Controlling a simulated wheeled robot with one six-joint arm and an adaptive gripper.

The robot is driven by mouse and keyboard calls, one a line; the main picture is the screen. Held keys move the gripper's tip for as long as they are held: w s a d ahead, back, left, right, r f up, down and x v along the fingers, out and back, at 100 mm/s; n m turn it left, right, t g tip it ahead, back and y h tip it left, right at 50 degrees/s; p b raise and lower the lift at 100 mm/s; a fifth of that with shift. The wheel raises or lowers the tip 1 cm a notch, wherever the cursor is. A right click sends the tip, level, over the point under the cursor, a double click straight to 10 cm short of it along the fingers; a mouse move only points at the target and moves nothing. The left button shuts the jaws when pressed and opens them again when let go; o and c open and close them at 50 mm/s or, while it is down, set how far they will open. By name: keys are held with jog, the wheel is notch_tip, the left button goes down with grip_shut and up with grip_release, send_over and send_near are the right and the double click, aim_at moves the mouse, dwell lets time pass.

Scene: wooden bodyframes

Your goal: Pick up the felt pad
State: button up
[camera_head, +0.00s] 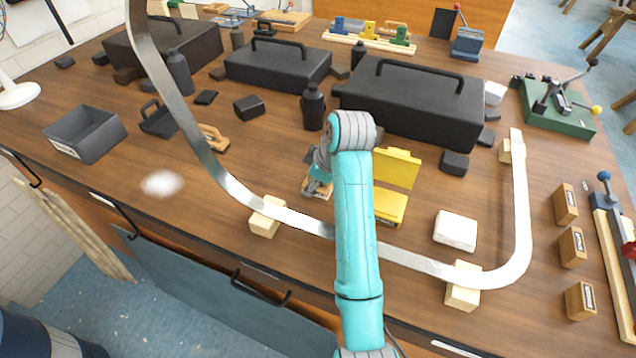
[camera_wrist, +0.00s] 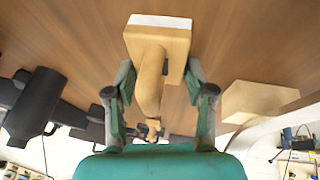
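A wooden block with a curved wooden handle and a white layer along one edge shows in the wrist view; it looks like the felt pad (camera_wrist: 158,38). In the head view the wooden piece under my arm (camera_head: 318,190) is mostly covered by my gripper. My gripper (camera_wrist: 160,82) has one finger on each side of the handle, close to the block. The fingers are apart, with a gap seen at the right of the handle. Contact with the left finger cannot be told. In the head view my gripper (camera_head: 318,172) is low over the table, partly hidden by my arm.
A curved metal strip (camera_head: 520,220) on wooden blocks runs around the work area, passing close to my arm. A yellow open box (camera_head: 390,207) and a white block (camera_head: 455,230) lie to the right. A fuzzy white patch (camera_head: 162,183) and a grey bin (camera_head: 95,140) are left.

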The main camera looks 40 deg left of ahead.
notch_tip(320, 180, up, 10)
jog(key=shift+f, duration=0.1)
dwell(0.6)
jog(key=o, duration=0.5)
jog(key=c, duration=0.3)
